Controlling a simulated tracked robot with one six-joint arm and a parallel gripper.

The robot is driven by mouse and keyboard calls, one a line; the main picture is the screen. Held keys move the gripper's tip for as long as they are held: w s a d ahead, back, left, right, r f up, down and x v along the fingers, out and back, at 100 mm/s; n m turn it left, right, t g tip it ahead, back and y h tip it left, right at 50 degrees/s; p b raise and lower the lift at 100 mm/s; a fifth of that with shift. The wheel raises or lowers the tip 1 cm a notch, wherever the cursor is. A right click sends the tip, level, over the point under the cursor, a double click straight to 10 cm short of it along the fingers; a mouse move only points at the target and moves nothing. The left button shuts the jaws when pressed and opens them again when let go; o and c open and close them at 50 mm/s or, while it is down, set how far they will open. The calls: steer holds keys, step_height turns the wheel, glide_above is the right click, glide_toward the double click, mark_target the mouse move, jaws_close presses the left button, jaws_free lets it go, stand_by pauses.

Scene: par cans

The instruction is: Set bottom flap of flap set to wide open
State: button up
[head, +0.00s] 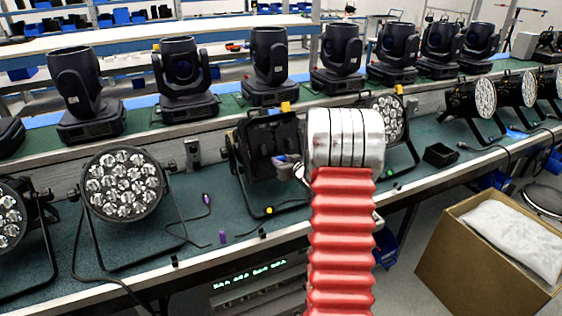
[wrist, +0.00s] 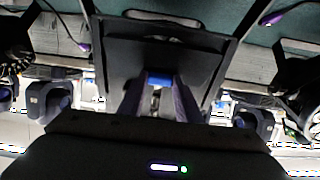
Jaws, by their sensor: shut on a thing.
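The flap set is on a black par can (head: 268,150) that stands on the green bench, just left of my red arm in the head view. Its dark, square front is partly hidden by my arm. In the wrist view, a broad black flap panel (wrist: 115,55) fills the upper middle. My gripper (wrist: 158,84) reaches to this panel, with its two fingers shut on the flap's edge. A small blue patch shows between the fingers. In the head view, my gripper (head: 290,160) is small and partly hidden at the par can's front. The exact flap angle is unclear.
A par can with round lenses (head: 123,182) stands to the left, and another (head: 388,118) stands behind my arm. Moving-head lights line the raised back shelf. A small black box (head: 440,155) lies to the right. A cardboard box (head: 490,250) stands on the floor at the right.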

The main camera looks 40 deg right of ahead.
steer(key=shift+s+a+f+t+h, duration=0.2)
steer(key=shift+s+f+t+h, duration=0.3)
steer(key=shift+t, duration=0.85)
steer(key=shift+s+a+f+t+h, duration=0.2)
steer(key=shift+s+f+t, duration=0.5)
steer(key=shift+t, duration=0.7)
steer(key=shift+s+a+f+t+h, duration=0.15)
steer(key=shift+s+f+t+h, duration=0.35)
steer(key=shift+t, duration=0.85)
steer(key=shift+s+f, duration=0.15)
steer(key=o, duration=1)
steer(key=shift+o, duration=0.2)
steer(key=v, duration=1.3)
steer(key=shift+s+f, duration=0.2)
steer(key=shift+s, duration=0.1)
steer(key=shift+a, duration=0.1)
